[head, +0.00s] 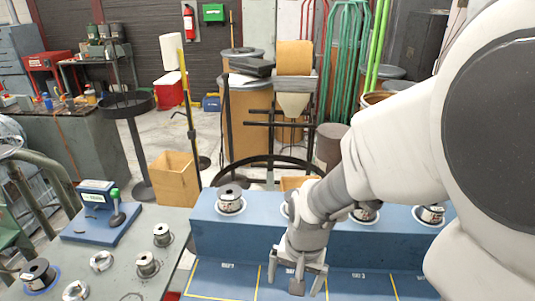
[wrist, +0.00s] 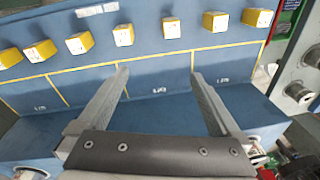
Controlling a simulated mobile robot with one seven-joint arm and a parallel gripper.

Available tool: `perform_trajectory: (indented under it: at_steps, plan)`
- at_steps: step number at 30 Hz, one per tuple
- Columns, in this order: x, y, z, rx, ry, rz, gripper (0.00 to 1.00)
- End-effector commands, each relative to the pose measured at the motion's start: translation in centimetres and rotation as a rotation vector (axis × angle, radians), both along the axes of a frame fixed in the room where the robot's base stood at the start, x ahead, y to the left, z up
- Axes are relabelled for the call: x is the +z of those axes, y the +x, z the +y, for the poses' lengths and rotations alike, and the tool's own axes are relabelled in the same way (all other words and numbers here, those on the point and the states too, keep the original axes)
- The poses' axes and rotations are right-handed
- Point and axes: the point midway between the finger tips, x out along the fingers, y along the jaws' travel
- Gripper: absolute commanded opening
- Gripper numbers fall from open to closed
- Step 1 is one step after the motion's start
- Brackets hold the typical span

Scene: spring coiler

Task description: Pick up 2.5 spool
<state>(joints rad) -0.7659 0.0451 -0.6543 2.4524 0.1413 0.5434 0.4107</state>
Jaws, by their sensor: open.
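Several spools with white flanges and dark tops sit along the raised blue ledge (head: 262,232) in the head view. The left one (head: 230,200) is clear, one is mostly hidden behind my arm, and two more, a middle one (head: 366,213) and a right one (head: 430,214), stand to the right. I cannot tell which is the 2.5 spool, as the labels are too small to read. My gripper (head: 297,284) points down in front of the ledge, over the lower blue surface. In the wrist view it (wrist: 158,76) is open, with nothing between its fingers.
A grey table (head: 190,222) at left holds several metallic spools, including one standing upright (head: 162,235), and a blue device (head: 97,215). In the wrist view, yellow blocks (wrist: 124,36) line the lower blue surface, which has yellow dividing lines. A wooden box (head: 174,178) stands behind.

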Motion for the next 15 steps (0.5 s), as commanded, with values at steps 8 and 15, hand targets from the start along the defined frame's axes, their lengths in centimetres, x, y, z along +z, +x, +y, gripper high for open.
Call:
perform_trajectory:
  at_steps: [8,15]
  plan:
    - [-5.3,1.5,-1.4,-0.131,-0.217,-0.011,1.0]
    - [-5.9,4.4,-3.1,-0.211,-0.418,-0.176,1.0]
